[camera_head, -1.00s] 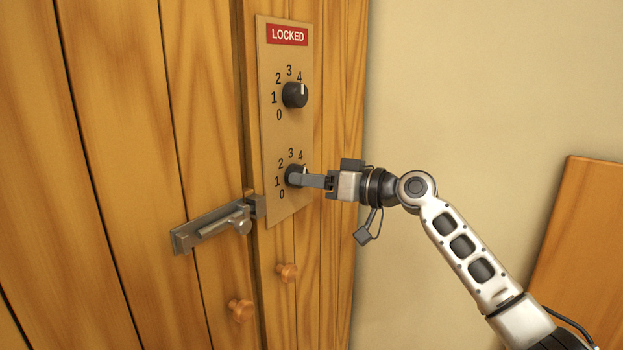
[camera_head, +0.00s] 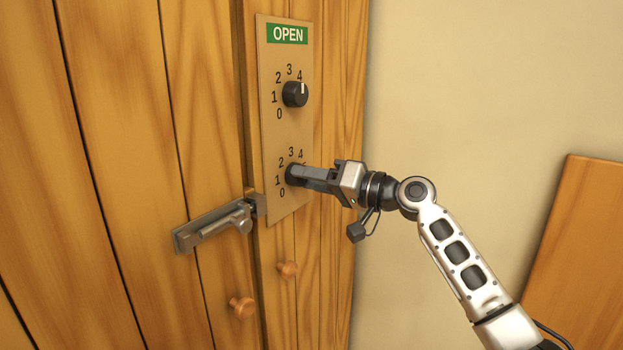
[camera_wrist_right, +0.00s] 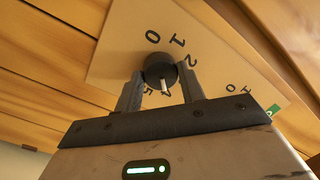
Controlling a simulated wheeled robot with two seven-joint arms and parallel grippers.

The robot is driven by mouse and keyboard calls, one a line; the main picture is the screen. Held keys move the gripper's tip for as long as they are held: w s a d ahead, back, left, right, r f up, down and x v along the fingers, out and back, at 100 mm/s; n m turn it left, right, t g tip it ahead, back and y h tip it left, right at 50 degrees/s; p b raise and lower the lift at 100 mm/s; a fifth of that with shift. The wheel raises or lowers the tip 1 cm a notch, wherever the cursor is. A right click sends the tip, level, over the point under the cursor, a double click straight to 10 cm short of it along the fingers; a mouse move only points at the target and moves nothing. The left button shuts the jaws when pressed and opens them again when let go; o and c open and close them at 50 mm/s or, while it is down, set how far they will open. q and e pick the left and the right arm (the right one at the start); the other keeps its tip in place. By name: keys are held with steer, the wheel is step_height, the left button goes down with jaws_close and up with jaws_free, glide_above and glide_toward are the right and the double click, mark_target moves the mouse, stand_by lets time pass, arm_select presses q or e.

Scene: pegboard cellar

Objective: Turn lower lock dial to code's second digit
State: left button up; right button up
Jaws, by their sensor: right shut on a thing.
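The lower lock dial (camera_head: 290,174) is a black knob on a tan panel (camera_head: 272,130) with digits around it. My right gripper (camera_head: 300,174) is shut on this dial and hides part of it in the head view. In the right wrist view the dial (camera_wrist_right: 157,66) sits between both fingers of the gripper (camera_wrist_right: 160,74). Its white mark points down in that view, close to the 4. The upper dial (camera_head: 294,94) has its white mark toward the 4. A green sign (camera_head: 287,34) above reads OPEN. My left gripper is not in view.
The panel is on a wooden plank door with a metal slide bolt (camera_head: 215,226) at lower left. A bare wall and a leaning board (camera_head: 580,250) are at the right.

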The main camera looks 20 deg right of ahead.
steer(key=o, duration=1)
steer(key=b+v, duration=0.4)
steer(key=v, duration=1.2)
